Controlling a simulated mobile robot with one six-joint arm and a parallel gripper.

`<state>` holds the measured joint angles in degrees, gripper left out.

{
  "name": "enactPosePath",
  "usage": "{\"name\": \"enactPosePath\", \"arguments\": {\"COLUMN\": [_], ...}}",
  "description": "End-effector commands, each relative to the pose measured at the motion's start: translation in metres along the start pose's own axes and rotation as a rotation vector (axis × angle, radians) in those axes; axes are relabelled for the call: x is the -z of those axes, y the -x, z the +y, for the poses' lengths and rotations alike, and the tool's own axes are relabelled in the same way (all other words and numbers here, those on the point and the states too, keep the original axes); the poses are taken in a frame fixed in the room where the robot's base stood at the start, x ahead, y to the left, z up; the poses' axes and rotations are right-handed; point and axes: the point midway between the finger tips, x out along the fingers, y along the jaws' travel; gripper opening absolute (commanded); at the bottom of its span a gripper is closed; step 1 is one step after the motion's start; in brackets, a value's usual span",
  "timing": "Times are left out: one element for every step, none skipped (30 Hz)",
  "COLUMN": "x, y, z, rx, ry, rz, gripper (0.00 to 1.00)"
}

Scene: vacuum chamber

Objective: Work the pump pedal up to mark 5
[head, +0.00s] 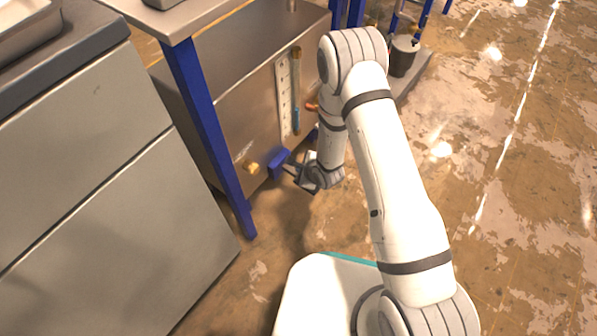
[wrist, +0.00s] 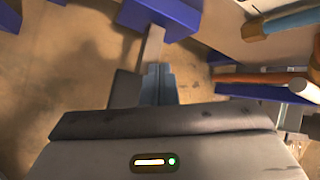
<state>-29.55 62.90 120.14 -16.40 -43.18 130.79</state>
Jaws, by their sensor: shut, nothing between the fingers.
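The blue pump pedal (head: 279,162) sticks out low from the front of a metal cabinet in the head view. In the wrist view the blue pedal (wrist: 160,12) is at the top, with a grey metal bar (wrist: 152,45) running from it toward my fingers. My gripper (head: 292,172) is shut and empty, right by the pedal; its fingertips (wrist: 158,70) show in the wrist view. I cannot tell whether they touch the pedal or its bar. An upright gauge (head: 296,92) with a marked white scale is on the cabinet, with blue in its lower part. The mark numbers are too small to read.
The metal cabinet (head: 235,95) stands under a table with a blue leg (head: 208,130). A brass knob (head: 251,167) is left of the pedal and a copper fitting (head: 312,107) sits right of the gauge. A grey cabinet (head: 90,170) fills the left. Floor on the right is open.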

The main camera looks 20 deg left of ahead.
Motion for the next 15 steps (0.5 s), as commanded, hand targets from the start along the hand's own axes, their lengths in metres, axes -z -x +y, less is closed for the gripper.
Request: {"name": "enactPosePath", "arguments": {"x": [-0.0001, -0.0001, -0.0001, 0.0000, 0.0001, 0.0003, 0.0004, 0.0006, 0.0008, 0.0010, 0.0012, 0.0015, 0.0016, 0.0018, 0.0020], "y": [0.0001, 0.0001, 0.0000, -0.0001, -0.0002, -0.0005, -0.0007, -0.0010, -0.0013, -0.0016, -0.0019, -0.0022, -0.0025, -0.0027, -0.0031], "z": [-0.0001, -0.0001, -0.0001, 0.0000, 0.0001, 0.0003, 0.0004, 0.0006, 0.0009, 0.0011, 0.0013, 0.0015, 0.0017, 0.0019, 0.0021], "rx": [0.000, 0.000, 0.000, 0.000, 0.000, 0.000, 0.000, 0.000, 0.000, 0.000, 0.000, 0.000, 0.000, 0.000, 0.000], "ry": [0.000, 0.000, 0.000, 0.000, 0.000, 0.000, 0.000, 0.000, 0.000, 0.000, 0.000, 0.000, 0.000, 0.000, 0.000], "rz": [0.000, 0.000, 0.000, 0.000, 0.000, 0.000, 0.000, 0.000, 0.000, 0.000, 0.000, 0.000, 0.000, 0.000, 0.000], "gripper": [0.00, 0.00, 0.00, 0.00, 0.00, 0.00, 0.00, 0.00, 0.00, 0.00, 0.00, 0.00, 0.00, 0.00, 0.00]}}
